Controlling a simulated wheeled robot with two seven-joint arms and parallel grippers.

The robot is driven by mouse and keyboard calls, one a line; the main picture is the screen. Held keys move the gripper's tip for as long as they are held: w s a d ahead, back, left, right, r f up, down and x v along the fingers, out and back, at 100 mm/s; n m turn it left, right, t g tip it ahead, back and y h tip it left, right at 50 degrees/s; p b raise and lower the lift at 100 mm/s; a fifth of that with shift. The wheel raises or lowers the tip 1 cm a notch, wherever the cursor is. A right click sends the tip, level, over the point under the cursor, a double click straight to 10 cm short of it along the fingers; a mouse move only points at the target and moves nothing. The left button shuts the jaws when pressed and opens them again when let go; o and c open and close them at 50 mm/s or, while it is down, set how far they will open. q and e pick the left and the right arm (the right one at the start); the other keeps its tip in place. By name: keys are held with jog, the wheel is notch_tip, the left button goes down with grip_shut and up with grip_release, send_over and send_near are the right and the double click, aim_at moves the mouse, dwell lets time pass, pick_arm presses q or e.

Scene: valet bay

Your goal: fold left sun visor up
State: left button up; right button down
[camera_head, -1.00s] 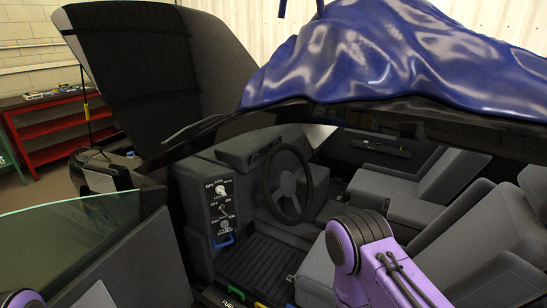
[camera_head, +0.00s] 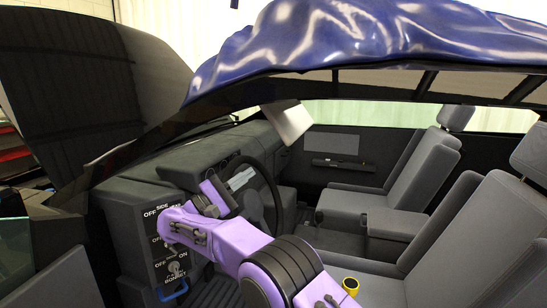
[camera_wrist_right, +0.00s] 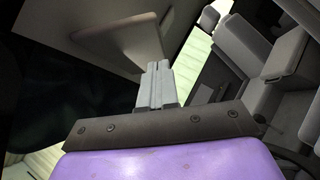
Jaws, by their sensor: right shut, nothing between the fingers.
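A pale sun visor panel (camera_head: 288,122) hangs down below the front roof edge in the head view. I cannot tell for certain whether it is the left one. In the right wrist view a flat beige panel (camera_wrist_right: 120,38), probably a visor, lies ahead and to the left of the fingertips. My right gripper (camera_head: 241,178) is inside the cabin by the steering wheel (camera_head: 270,190), lower and left of the hanging panel. It also shows in the wrist view (camera_wrist_right: 157,68), with its fingers together and nothing held. My left gripper is out of view.
A blue cover (camera_head: 340,38) drapes over the roof. The roof edge and dark windscreen pillar lie above my right arm. A switch panel (camera_head: 172,268) stands left of the wheel. Grey seats (camera_head: 400,190) fill the right side. A yellow-rimmed object (camera_head: 350,286) is near my arm.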

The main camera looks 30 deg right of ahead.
aim_at(287, 146)
jog(key=d+r, duration=0.1)
jog(key=d, duration=0.1)
jog(key=s+d+r+p, duration=0.1)
jog(key=d+r, duration=0.1)
jog(key=d, duration=0.1)
jog(key=s+d+r+p, duration=0.1)
jog(key=d+r, duration=0.1)
jog(key=shift+s+d, duration=0.1)
jog(key=shift+d, duration=0.35)
